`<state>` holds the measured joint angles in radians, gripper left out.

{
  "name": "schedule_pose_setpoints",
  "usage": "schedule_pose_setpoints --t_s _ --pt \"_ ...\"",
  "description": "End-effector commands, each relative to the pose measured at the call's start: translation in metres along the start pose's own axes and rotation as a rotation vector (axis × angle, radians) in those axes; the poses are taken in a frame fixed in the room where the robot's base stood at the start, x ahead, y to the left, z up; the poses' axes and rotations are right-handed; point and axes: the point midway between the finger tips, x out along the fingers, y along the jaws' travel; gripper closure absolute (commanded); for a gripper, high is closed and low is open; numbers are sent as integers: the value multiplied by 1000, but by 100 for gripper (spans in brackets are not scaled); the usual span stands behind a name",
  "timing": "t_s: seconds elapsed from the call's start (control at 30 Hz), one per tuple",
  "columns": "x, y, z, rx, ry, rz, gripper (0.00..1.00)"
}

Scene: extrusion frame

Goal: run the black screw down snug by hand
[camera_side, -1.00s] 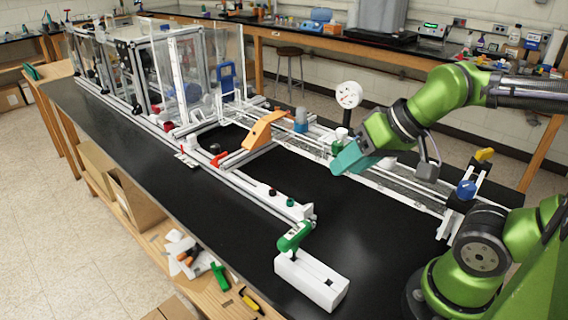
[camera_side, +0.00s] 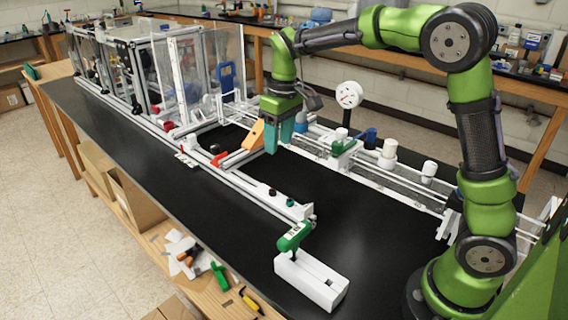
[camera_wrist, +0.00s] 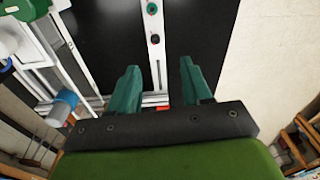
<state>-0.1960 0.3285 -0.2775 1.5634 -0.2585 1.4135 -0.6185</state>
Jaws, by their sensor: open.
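The black screw (camera_side: 272,191) stands as a small dark knob in the near white rail of the frame, close to a green knob (camera_side: 290,202). In the wrist view the black screw (camera_wrist: 155,39) shows on the rail, beyond the gap between my fingers, with the green knob (camera_wrist: 152,8) farther out. How deep the screw sits is too small to tell. My gripper (camera_side: 283,141) points down with its teal fingers apart, above the frame and behind the screw in the side view. My gripper (camera_wrist: 159,66) is open and nothing is between its fingers.
An orange bracket (camera_side: 253,136) stands just left of my gripper. A green-handled tool (camera_side: 294,236) stands in a white block (camera_side: 312,281) at the front. A dial gauge (camera_side: 349,94) rises behind. Black tabletop (camera_side: 340,215) is clear right of the rail.

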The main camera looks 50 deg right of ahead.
Motion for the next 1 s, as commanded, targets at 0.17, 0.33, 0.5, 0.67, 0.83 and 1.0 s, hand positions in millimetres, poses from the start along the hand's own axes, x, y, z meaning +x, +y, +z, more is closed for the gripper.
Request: schedule_pose_setpoints --t_s 0.17,0.33,0.5,0.67,0.83,1.0 --pt "-4 10 -32 -190 -66 45 51" --pt "-13 7 -29 -285 -85 24 51" --pt "3 7 -27 -295 -87 22 51" --pt "35 7 -24 -295 -88 21 51" --pt "73 9 -21 -293 -88 22 51" --pt "109 10 -19 -293 -86 22 51"
